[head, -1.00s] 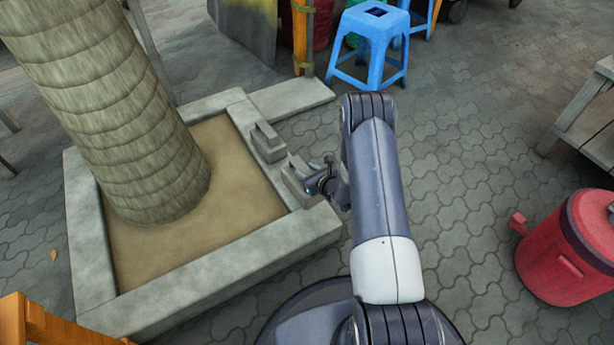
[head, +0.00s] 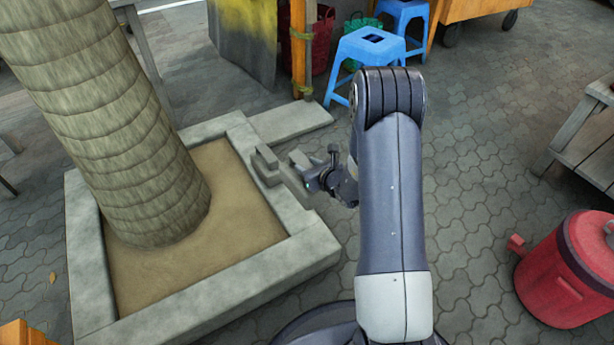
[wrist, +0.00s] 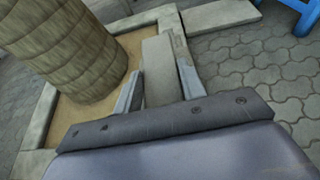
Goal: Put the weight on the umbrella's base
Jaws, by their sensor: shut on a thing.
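A grey oblong block (head: 266,167), which looks like the weight, is at the right rim of the planter in the head view. In the wrist view the block (wrist: 161,72) lies between the two fingers of my gripper (wrist: 158,92), which is shut on it. My gripper (head: 298,170) also shows in the head view, at the block's right end. I cannot tell whether the block touches the rim below it. I cannot make out the umbrella or its base in either view.
A square concrete planter (head: 92,262) holds a thick trunk (head: 115,130) and sandy soil. A flat concrete slab (head: 292,121) lies behind it. Blue stools (head: 365,55) stand at the back, a red bin (head: 565,275) at the right. Paving at right centre is clear.

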